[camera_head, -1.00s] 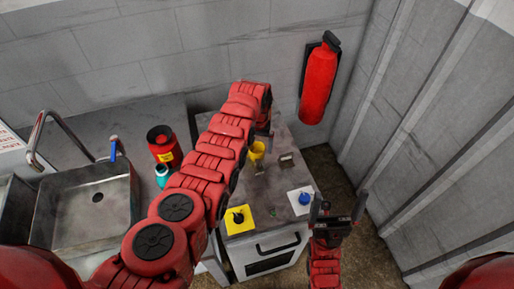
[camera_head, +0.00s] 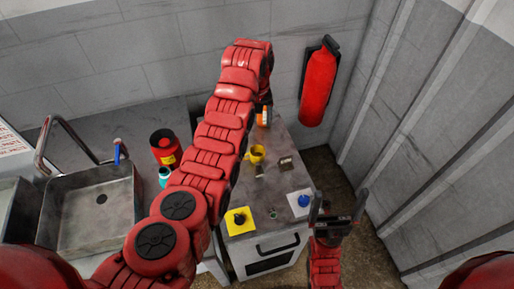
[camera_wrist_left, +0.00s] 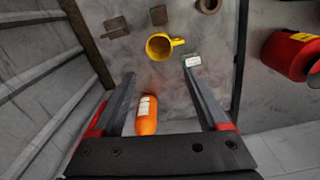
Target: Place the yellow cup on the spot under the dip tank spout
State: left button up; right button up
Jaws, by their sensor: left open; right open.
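The yellow cup (camera_head: 257,154) stands on the grey worktop of the cabinet (camera_head: 262,205); in the left wrist view the cup (camera_wrist_left: 158,46) lies just beyond my fingertips, its handle to the right. My left gripper (camera_wrist_left: 160,72) is open and empty, behind the cup and apart from it. In the head view its fingers are mostly hidden by my arm. My right gripper (camera_head: 338,202) is open and empty, at the cabinet's right front corner. I cannot clearly pick out the dip tank spout or the spot under it.
An orange bottle (camera_head: 264,116) shows between my left fingers in the wrist view (camera_wrist_left: 147,115). A small metal block (camera_head: 286,163) sits right of the cup. A red canister (camera_head: 164,148) and sink (camera_head: 95,210) are left; an extinguisher (camera_head: 318,85) hangs right.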

pick_arm(q)
jog(key=b, duration=0.7)
send_over(257, 151)
notch_tip(257, 151, down, 8)
jog(key=shift+w+r, duration=0.1)
jog(key=shift+w, duration=0.05)
notch_tip(257, 151, down, 4)
jog(key=shift+f+p, duration=0.15)
jog(key=shift+p, duration=0.8)
jog(key=shift+f, duration=0.2)
notch_tip(257, 151, down, 4)
jog(key=shift+d+r+p, duration=0.1)
jog(key=shift+p, duration=0.75)
jog(key=shift+f, duration=0.65)
jog(key=c, duration=1.2)
jog(key=shift+r, duration=0.25)
